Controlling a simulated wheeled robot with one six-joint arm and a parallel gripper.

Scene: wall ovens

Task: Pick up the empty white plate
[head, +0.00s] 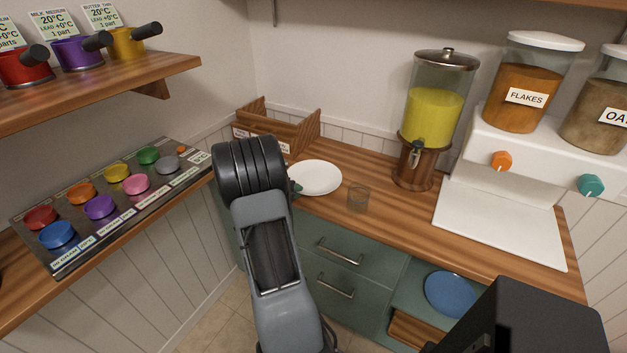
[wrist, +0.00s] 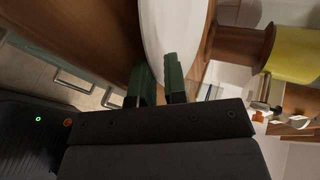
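The white plate (head: 320,177), with nothing on it, is at the left end of the back wooden counter in the head view. In the wrist view the plate (wrist: 170,28) is seen nearly edge-on and reaches down to my fingers. My gripper (wrist: 160,82) has its two green fingers close together, one on each side of the plate's rim. I cannot tell whether both touch it. In the head view my arm hides most of my gripper; a green fingertip shows at the plate's left edge.
A glass (head: 358,199) stands just right of the plate, and a yellow drink dispenser (head: 432,120) farther right. A wooden rack (head: 290,131) stands behind the plate. Drawers (head: 338,262) are below, with a blue plate (head: 450,294) on a lower shelf.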

